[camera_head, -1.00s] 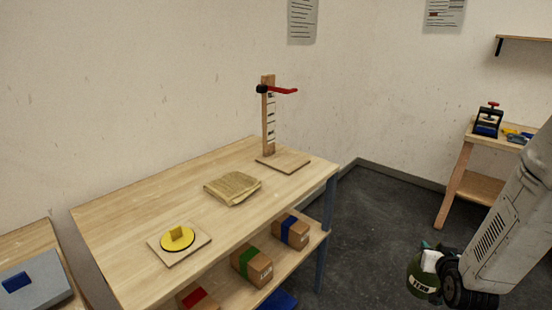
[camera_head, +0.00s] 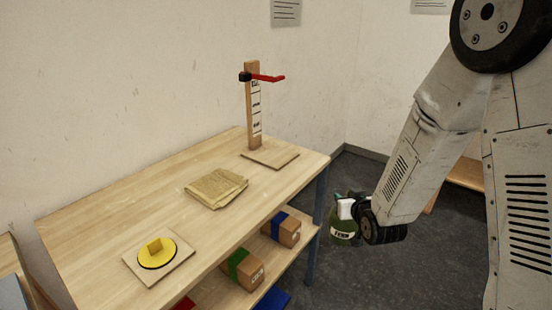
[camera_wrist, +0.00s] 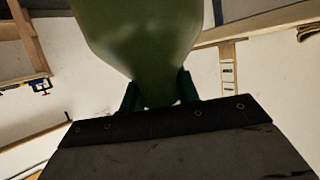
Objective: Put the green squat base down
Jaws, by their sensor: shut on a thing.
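The green squat base (camera_head: 343,231) is a rounded dark green body with a pale label and a white part on top. It hangs beside the right end of the wooden table (camera_head: 110,215), apart from it, over the floor. My gripper (camera_head: 350,205) is shut on its narrow end. In the wrist view the green base (camera_wrist: 140,40) fills the upper middle, its neck between the two fingers of my gripper (camera_wrist: 158,95). The underside of the base is hidden in the wrist view.
On the table are a yellow disc (camera_head: 157,252) on a square board, a folded brown cloth (camera_head: 216,188) and an upright marked post (camera_head: 254,110) with a red arm. Boxes with a green band (camera_head: 238,268) and a blue band (camera_head: 283,229) sit on the shelf below. Bare tabletop lies between.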

